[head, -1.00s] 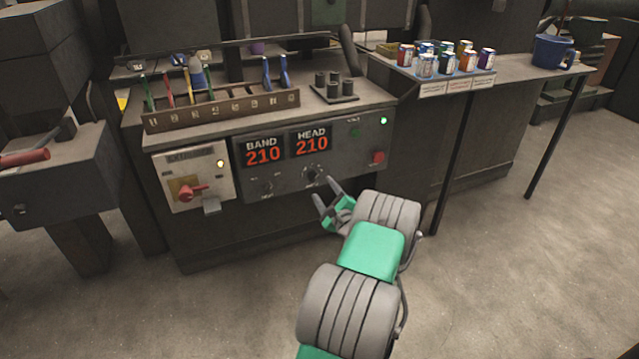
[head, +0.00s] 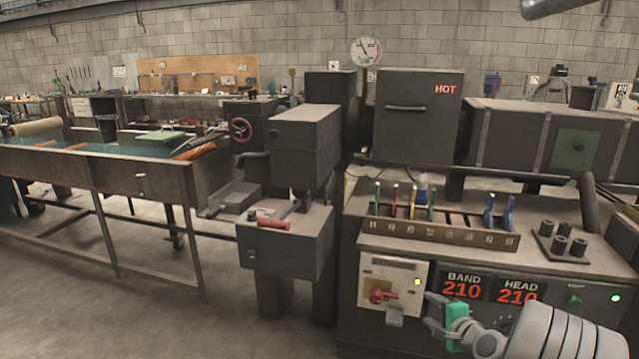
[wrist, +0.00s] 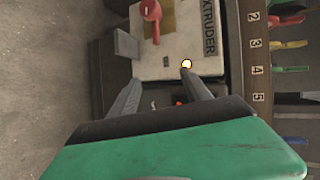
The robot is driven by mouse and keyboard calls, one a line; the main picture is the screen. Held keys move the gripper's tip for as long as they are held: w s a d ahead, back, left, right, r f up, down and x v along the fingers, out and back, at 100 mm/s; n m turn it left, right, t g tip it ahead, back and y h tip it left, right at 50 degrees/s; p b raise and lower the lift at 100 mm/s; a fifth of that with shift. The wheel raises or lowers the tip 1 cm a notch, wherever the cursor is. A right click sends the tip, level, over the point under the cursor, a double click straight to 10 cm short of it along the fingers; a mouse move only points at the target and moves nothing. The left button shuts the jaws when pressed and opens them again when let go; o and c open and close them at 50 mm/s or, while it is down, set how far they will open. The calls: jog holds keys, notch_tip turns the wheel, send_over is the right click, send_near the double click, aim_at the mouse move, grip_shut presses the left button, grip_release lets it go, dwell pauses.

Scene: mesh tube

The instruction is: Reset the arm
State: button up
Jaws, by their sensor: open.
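My gripper (head: 433,312) is at the lower right of the head view, in front of the machine's control panel. Its fingers are apart with nothing between them. In the wrist view, the gripper (wrist: 161,80) points at the extruder switch box, with a gap between the fingertips. The switch box (head: 408,280) is pale and has a red rotary handle (head: 380,296) and a lit yellow lamp. It lies just left of the fingers in the head view. I cannot tell the exact distance between the fingertips and the panel. My arm runs off the lower right corner.
A numbered rack (head: 450,232) of coloured tools stands on the machine top, beside a block of dark cylinders (head: 562,242). A dark box marked HOT (head: 420,125) is behind. Floor is open at lower left.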

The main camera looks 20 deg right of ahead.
jog(key=s+a+r+n+g+y+p, duration=0.1)
jog(key=a+r+n+g+p, duration=0.3)
jog(key=a+r, duration=0.5)
jog(key=s+a+r+n+g+y+p, duration=0.15)
jog(key=a+r+n+p, duration=0.35)
jog(key=a, duration=0.7)
jog(key=s+a+r+n+g+h+p, duration=0.1)
jog(key=s+a+r+n+g+p, duration=0.1)
jog(key=s+a+r+n, duration=0.3)
jog(key=s+a+r+n+g+h+p, duration=0.1)
jog(key=s+a+r+n+g+p, duration=0.2)
jog(key=s, duration=1.1)
jog(key=a+r+n+p, duration=0.2)
jog(key=a, duration=0.1)
jog(key=shift+a, duration=0.15)
